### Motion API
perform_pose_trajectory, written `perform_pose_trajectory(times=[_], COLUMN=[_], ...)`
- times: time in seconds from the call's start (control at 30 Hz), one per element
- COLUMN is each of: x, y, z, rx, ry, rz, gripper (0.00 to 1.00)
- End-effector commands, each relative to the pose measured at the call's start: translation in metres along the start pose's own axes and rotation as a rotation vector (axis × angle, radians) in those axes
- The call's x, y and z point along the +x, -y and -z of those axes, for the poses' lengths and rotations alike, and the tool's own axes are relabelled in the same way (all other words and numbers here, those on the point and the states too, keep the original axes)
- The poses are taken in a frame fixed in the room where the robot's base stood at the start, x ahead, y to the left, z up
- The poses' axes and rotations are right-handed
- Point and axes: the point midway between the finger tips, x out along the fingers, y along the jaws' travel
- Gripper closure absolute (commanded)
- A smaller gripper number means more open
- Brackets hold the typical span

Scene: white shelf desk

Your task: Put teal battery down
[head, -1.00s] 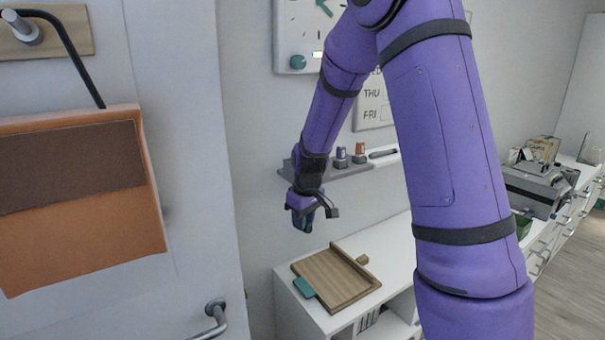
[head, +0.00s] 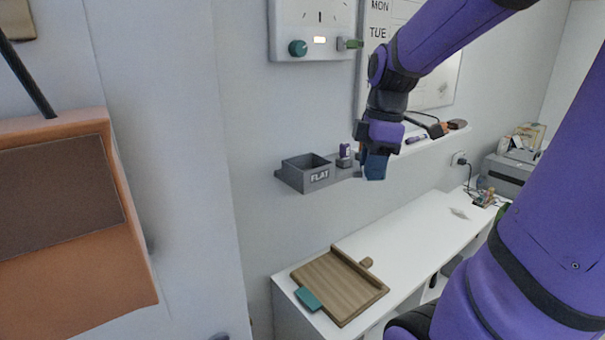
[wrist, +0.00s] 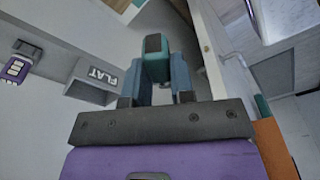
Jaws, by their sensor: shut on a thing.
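My gripper (head: 374,170) hangs in front of the wall shelf, above the white desk (head: 400,240). In the wrist view its two blue fingers (wrist: 165,80) are shut on the teal battery (wrist: 155,62), which has a dark end. In the head view the battery is hidden by the fingers. A grey open box marked FLAT (head: 306,173) sits on the left end of the shelf, left of my gripper. It also shows in the wrist view (wrist: 95,82). The battery is apart from the box and the shelf.
A wooden tray (head: 340,285) with a teal tab lies on the desk. A clock panel (head: 320,47) is on the wall above. The desk's middle is clear.

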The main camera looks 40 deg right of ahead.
Motion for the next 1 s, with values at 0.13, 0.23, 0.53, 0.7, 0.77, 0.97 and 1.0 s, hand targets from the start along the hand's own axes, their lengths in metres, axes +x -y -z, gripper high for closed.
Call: perform_pose_trajectory(times=[0.13, 0.23, 0.53, 0.7, 0.77, 0.97, 1.0], x=[0.000, 0.002, 0.007, 0.010, 0.010, 0.012, 0.013], y=[-0.012, -0.030, -0.088, -0.119, -0.128, -0.156, -0.160], z=[0.008, 0.020, 0.059, 0.080, 0.087, 0.105, 0.109], rx=[-0.011, -0.009, -0.009, -0.009, -0.008, -0.010, -0.009], ry=[0.002, 0.002, 0.002, 0.001, 0.001, 0.001, 0.001], rz=[0.003, 0.005, 0.003, 0.003, 0.002, 0.001, 0.002], gripper=[1.00, 1.00, 1.00, 1.00, 1.00, 1.00, 1.00])
